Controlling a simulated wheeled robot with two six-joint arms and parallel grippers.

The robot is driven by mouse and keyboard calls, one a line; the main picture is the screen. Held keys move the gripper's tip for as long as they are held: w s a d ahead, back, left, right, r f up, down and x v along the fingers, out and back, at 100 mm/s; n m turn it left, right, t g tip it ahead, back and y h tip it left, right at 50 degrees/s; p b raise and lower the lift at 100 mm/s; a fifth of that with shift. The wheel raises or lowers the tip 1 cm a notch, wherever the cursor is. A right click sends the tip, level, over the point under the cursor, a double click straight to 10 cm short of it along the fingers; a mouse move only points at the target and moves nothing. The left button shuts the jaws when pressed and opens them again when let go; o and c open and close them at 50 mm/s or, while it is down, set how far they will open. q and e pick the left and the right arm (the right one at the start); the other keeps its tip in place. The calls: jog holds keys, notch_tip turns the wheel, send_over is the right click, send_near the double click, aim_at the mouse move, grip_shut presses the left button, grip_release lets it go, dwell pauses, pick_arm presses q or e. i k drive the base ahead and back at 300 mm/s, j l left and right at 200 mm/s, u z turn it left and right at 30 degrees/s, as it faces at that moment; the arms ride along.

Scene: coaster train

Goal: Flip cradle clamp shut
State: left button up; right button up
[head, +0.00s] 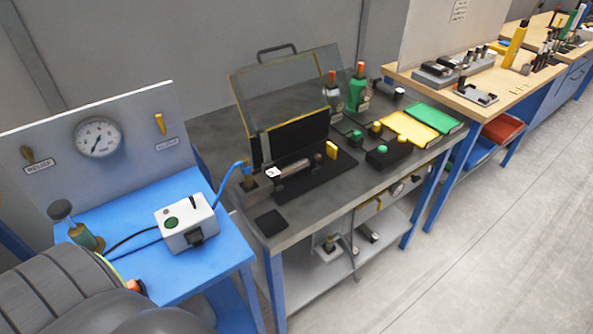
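A black cradle fixture (322,178) lies on the dark middle bench. A metallic cylindrical piece (293,169) lies in it at the left. A small yellow part (332,150) stands upright at the fixture's right end; it may be the clamp's handle, but at this size I cannot tell whether the clamp is open or shut. A transparent hinged cover (285,92) with a yellow front edge is raised behind the fixture. Neither of my grippers is in view. A large grey rounded form at the lower left hides part of the blue table.
A blue table (215,255) at left carries a white box (187,224) with a green button; a blue hose (228,182) runs to the bench. Floor at right is clear.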

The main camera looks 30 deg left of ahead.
aim_at(261, 135)
jog(key=u, duration=1.6)
jog(key=i+j, duration=0.35)
